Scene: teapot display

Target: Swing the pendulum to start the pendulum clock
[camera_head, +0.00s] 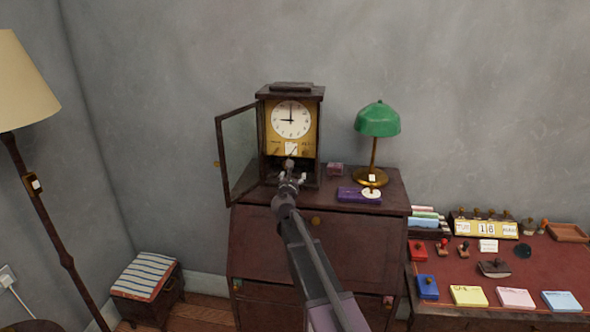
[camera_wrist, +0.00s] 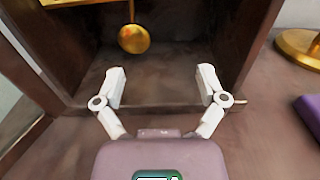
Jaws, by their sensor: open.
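The pendulum clock (camera_head: 291,119) stands on the dark wooden bureau, its glass door (camera_head: 238,150) swung open to the left. Its white dial reads about nine o'clock. In the wrist view the gold pendulum bob (camera_wrist: 134,39) hangs inside the case, left of centre. My gripper (camera_wrist: 163,82) is open and empty at the front opening of the case, with its two fingers spread. The bob appears beyond the fingers, nearer the left one, and looks apart from them. In the head view my gripper (camera_head: 290,178) hides much of the lower case and the bob.
A green lamp (camera_head: 377,120) with a brass base stands right of the clock, beside a purple box (camera_head: 360,195). The bureau (camera_head: 380,215) has a little bare top around them. The open door borders the left side. A desk (camera_head: 540,260) with stationery is at right.

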